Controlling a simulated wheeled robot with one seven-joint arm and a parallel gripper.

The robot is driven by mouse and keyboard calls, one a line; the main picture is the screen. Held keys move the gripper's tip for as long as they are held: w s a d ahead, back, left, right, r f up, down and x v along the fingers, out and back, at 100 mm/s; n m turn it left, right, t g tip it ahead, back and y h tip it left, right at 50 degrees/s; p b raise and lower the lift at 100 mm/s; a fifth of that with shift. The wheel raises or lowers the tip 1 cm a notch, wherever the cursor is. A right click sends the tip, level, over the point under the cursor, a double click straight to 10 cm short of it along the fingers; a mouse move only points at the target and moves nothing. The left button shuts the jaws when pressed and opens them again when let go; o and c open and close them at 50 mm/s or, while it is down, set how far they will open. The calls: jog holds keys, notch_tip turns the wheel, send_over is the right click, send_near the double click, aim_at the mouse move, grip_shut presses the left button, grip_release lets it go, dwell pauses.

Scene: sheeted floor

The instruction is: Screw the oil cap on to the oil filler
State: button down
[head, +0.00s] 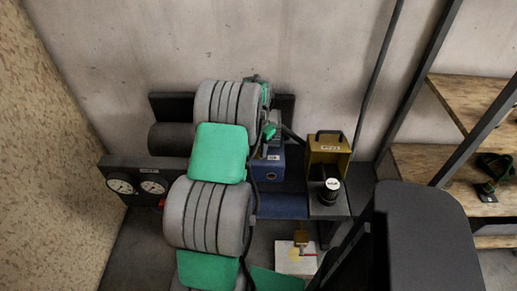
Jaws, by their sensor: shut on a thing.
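My arm, grey and green, rises through the middle of the head view and covers much of the bench. My gripper (267,133) shows only in part at its far end, just above the blue machine (272,168). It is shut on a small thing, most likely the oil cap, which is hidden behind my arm. The blue machine has a round port on its front. I cannot make out the oil filler or whether the cap touches it.
A yellow box (328,155) with a handle stands right of the blue machine, with a black cylinder (329,192) before it. A gauge panel (137,182) is at left. A white board (292,262) lies below. Wooden shelves (430,165) stand at right; a wall closes the back.

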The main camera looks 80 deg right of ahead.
jog(key=m, duration=1)
jog(key=c, duration=0.9)
grip_release()
jog(key=shift+m, duration=0.3)
jog(key=shift+c, duration=0.2)
